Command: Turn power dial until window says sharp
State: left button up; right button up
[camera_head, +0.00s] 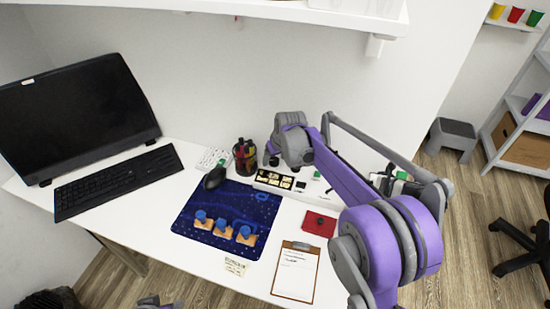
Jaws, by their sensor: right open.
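A long white panel (315,196) lies near the back of the desk, by the wall. On its left part is a black strip with pale yellow lit windows (274,180); any lettering is too small to read. A small dark part (300,186) sits just right of the windows; I cannot tell whether it is the power dial. My right gripper (289,161) is open and points down above the back of the panel, and it hides part of what lies behind. I cannot tell whether it touches anything. Only a bit of my left arm shows at the bottom edge.
A pen cup (245,157) and a mouse (215,177) stand left of the panel. A blue mat (190,222) carries several blue-topped wooden blocks (222,228). A red booklet (319,224) and a clipboard (295,271) lie in front. A monitor (75,118) and keyboard (118,181) fill the left.

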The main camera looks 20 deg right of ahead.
jog(key=p+v, duration=0.1)
jog(key=v, duration=0.9)
jog(key=shift+r, duration=0.3)
jog(key=s+r+m+p, duration=0.1)
jog(key=s+r+p, duration=0.3)
jog(key=s, duration=1.1)
jog(key=s+f+m+p, duration=0.1)
jog(key=s+f+p, duration=0.2)
jog(key=s, duration=1.4)
jog(key=shift+a+f+t+h, duration=0.4)
jog(key=shift+a+f, duration=0.05)
jog(key=shift+f, duration=0.1)
